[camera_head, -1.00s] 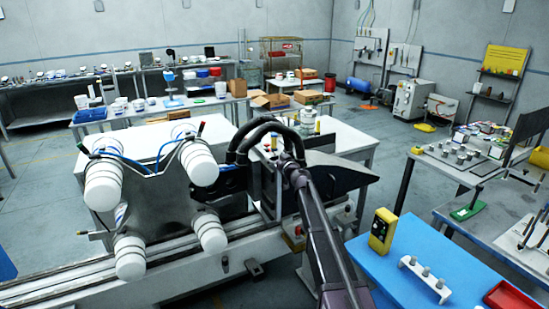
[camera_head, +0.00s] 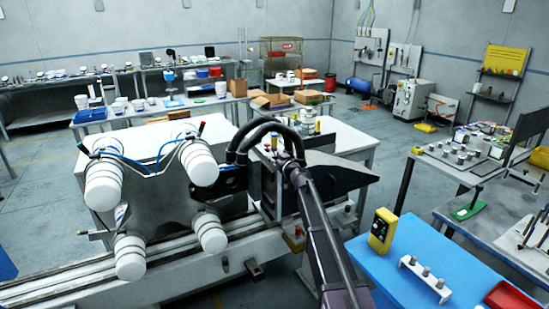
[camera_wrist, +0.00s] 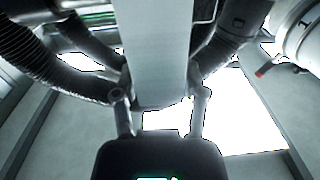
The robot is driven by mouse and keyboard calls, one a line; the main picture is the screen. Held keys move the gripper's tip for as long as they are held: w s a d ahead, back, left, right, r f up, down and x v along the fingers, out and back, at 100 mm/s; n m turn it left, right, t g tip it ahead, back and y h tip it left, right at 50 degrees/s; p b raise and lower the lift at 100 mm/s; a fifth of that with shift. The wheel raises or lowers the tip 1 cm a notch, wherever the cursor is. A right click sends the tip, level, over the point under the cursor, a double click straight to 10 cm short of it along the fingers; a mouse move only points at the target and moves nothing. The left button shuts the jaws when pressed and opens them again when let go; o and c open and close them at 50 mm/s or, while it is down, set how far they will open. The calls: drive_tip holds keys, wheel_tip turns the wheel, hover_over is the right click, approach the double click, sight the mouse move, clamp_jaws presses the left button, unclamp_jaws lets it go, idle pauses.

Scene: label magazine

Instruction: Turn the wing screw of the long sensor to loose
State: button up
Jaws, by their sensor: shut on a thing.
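My gripper (camera_wrist: 160,112) shows in the wrist view, with its dark body at the bottom and a finger on each side. A long pale grey bar (camera_wrist: 160,55) runs down from the top between the fingers. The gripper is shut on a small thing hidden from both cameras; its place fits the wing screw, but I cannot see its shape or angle. In the head view my arm reaches to the labelling machine (camera_head: 260,240), and its hoses hide the gripper. I cannot make out the long sensor for certain.
Several white rollers (camera_head: 103,183) stand on the machine to the left of my arm. A blue table (camera_head: 425,240) at the lower right bears a yellow device (camera_head: 383,230) and a white holder (camera_head: 427,278). A white table (camera_head: 345,137) stands behind the machine.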

drive_tip(key=shift+w, duration=0.15)
drive_tip(key=shift+w+n+g+y, duration=0.15)
drive_tip(key=shift+n+g+y, duration=1.85)
drive_tip(key=shift+y, duration=0.4)
drive_tip(key=n+g+y, duration=0.1)
drive_tip(key=n+g, duration=0.1)
drive_tip(key=g, duration=0.1)
drive_tip(key=n+g+y, duration=0.2)
drive_tip(key=g, duration=0.1)
drive_tip(key=shift+n+g+y, duration=0.3)
drive_tip(key=shift+n, duration=0.1)
drive_tip(key=n+g, duration=0.2)
drive_tip(key=g, duration=0.1)
drive_tip(key=n+g, duration=0.2)
drive_tip(key=g, duration=0.1)
drive_tip(key=shift+y, duration=0.4)
drive_tip(key=shift+s+n+g+h, duration=0.1)
drive_tip(key=shift+n+g+h, duration=0.2)
drive_tip(key=shift+n+g, duration=0.85)
drive_tip(key=shift+s+n+g+h, duration=0.1)
drive_tip(key=shift+n+g+h, duration=0.4)
drive_tip(key=shift+g, duration=1.15)
drive_tip(key=shift+n, duration=0.25)
drive_tip(key=o, duration=1.2)
drive_tip(key=shift+a, duration=0.1)
drive_tip(key=shift+c, duration=0.2)
